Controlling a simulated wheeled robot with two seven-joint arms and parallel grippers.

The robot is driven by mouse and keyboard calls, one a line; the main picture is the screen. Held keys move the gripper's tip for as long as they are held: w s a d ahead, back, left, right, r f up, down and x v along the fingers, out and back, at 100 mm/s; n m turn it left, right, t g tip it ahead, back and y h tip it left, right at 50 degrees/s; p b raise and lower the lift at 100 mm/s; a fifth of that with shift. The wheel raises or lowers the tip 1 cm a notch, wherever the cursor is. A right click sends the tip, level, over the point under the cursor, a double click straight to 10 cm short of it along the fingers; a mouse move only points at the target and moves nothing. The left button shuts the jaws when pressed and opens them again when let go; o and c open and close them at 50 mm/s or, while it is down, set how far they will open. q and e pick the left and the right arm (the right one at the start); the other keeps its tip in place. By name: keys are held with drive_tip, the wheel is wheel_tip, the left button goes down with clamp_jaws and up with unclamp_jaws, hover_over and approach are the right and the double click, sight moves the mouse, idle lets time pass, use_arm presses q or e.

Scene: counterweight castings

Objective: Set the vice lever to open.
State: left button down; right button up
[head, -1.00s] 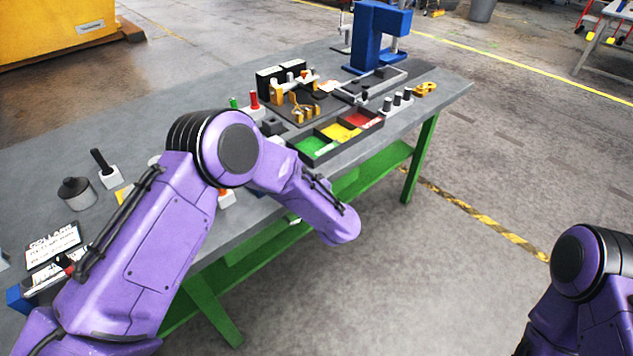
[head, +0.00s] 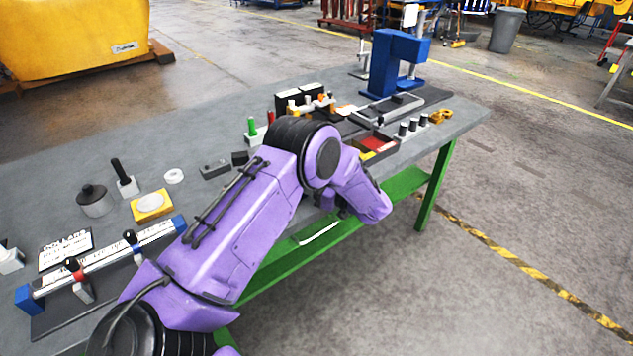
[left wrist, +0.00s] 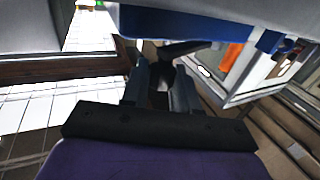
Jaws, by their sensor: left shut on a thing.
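My left gripper (left wrist: 160,88) shows in the left wrist view, its two dark fingers close together on a dark piece. I cannot tell whether that piece is the vice lever. In the head view my left arm reaches over the bench's front edge, and its forearm hides the gripper and that part of the bench. A grey, vice-like fixture (head: 373,112) lies on the bench beyond the arm, but no lever can be made out on it. My right gripper is in neither view.
The grey bench (head: 240,110) carries a blue press (head: 382,68), a red-lined tray (head: 374,143), several dark pegs and a yellow part (head: 441,116). A rail fixture (head: 110,262) and a lidded pot (head: 94,200) stand at left.

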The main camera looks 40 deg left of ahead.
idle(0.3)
use_arm(q)
drive_tip(key=c, duration=1)
unclamp_jaws()
drive_tip(key=shift+a, duration=0.1)
drive_tip(key=b+v, duration=0.3)
drive_tip(key=v, duration=0.7)
drive_tip(key=shift+w+d+b, duration=0.1)
drive_tip(key=shift+d+b, duration=0.15)
drive_tip(key=shift+b, duration=0.05)
drive_tip(key=shift+c, duration=0.3)
